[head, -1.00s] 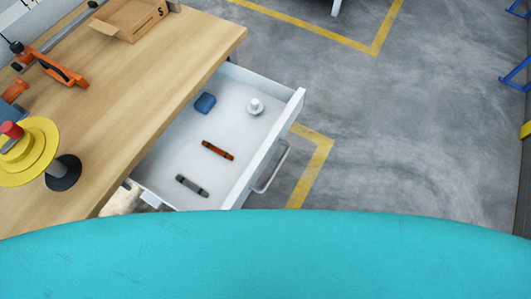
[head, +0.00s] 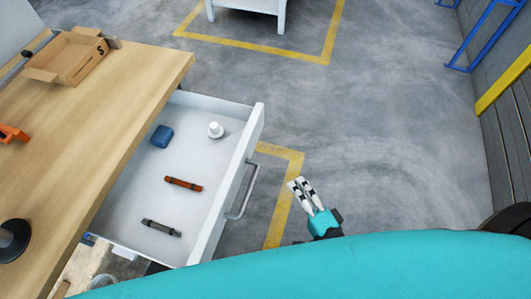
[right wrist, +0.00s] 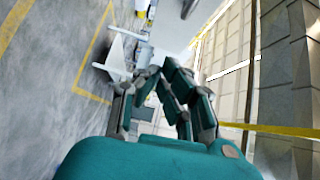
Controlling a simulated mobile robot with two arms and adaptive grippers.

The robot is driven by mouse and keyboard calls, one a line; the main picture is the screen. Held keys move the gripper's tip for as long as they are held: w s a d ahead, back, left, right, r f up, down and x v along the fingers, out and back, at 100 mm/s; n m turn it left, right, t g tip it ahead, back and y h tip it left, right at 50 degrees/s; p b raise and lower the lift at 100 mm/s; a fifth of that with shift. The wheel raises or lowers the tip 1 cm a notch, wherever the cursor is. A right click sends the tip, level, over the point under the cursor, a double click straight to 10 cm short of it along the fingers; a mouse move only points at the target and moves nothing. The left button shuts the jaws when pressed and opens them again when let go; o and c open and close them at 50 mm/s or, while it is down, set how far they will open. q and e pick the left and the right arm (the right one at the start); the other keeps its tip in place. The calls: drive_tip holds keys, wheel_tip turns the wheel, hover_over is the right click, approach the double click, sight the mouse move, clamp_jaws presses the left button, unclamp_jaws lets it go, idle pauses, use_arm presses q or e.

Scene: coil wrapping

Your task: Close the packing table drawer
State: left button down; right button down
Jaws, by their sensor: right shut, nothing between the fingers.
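The white packing table drawer (head: 132,207) stands pulled out from under the wooden packing table (head: 95,100) in the head view. Its metal bar handle (head: 244,192) is on the front panel, facing right. Inside the drawer lie a blue block (head: 162,136), a white round piece (head: 215,130), an orange-brown marker-like item (head: 183,184) and a grey one (head: 161,228). My right gripper (head: 299,184) is shut and empty, to the right of the handle and apart from it. It also shows in the right wrist view (right wrist: 163,72). My left gripper is not in view.
An open cardboard box (head: 68,57) and an orange tool (head: 12,133) sit on the tabletop. A white table (head: 248,5) stands at the back. Blue racks (head: 480,40) and a wall are at right. The grey floor between is clear.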

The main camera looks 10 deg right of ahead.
drive_tip(key=p, duration=0.1)
approach(256, 137)
drive_tip(key=w+d, duration=0.2)
drive_tip(key=shift+w+a+r, duration=0.1)
drive_tip(key=shift+w+a, duration=0.55)
drive_tip(key=shift+a, duration=0.2)
drive_tip(key=shift+w+a, duration=0.65)
drive_tip(key=shift+a, duration=0.2)
